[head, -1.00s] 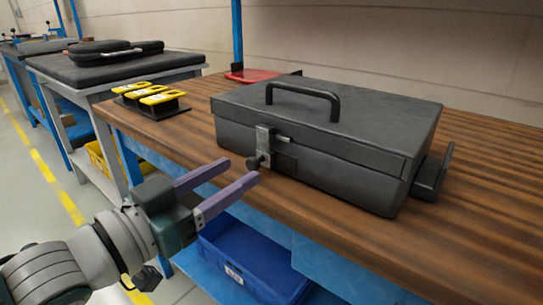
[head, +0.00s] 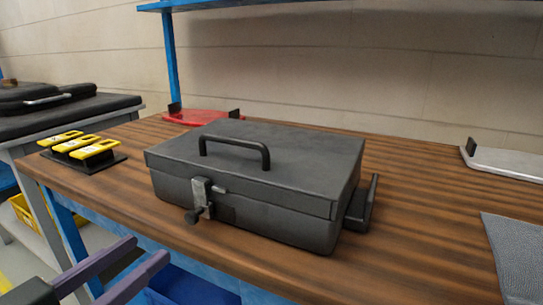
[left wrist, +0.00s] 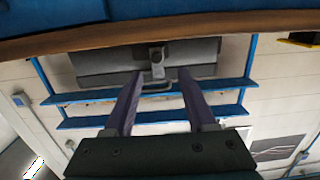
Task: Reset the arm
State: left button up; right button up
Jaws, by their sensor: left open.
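My left gripper (head: 140,262) is at the lower left of the head view, in front of the bench's near edge. Its two purple fingers are apart with nothing between them. It also shows in the left wrist view (left wrist: 158,84), with the dark case (left wrist: 110,62) beyond the fingertips. In the head view the black case (head: 255,180) lies closed on the wooden bench (head: 420,215), with its handle on top and a metal latch (head: 201,195) on its front. The gripper is apart from the case. My right gripper does not show.
Yellow-topped blocks on a black base (head: 84,152) stand at the bench's left end. A red object (head: 200,117) lies at the back. A grey tray (head: 505,162) and a grey textured mat (head: 520,255) are at the right. A blue bin (head: 190,288) is below the bench.

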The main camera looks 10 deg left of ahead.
pick_arm(q)
jog(key=s+r+n+g+y+p, duration=0.1)
jog(key=s+r+g+y+p, duration=0.2)
jog(key=s+r+g+p, duration=0.6)
jog(key=s+r+n+g+y+p, duration=0.15)
jog(key=s+r+g+p, duration=0.25)
jog(key=s+r+p, duration=0.9)
notch_tip(320, 180, up, 37)
jog(key=w+p, duration=0.3)
jog(key=p, duration=3.6)
jog(key=shift+d+f+m+y+p, duration=0.2)
jog(key=shift+d+m+y+p, duration=0.15)
jog(key=shift+y, duration=0.1)
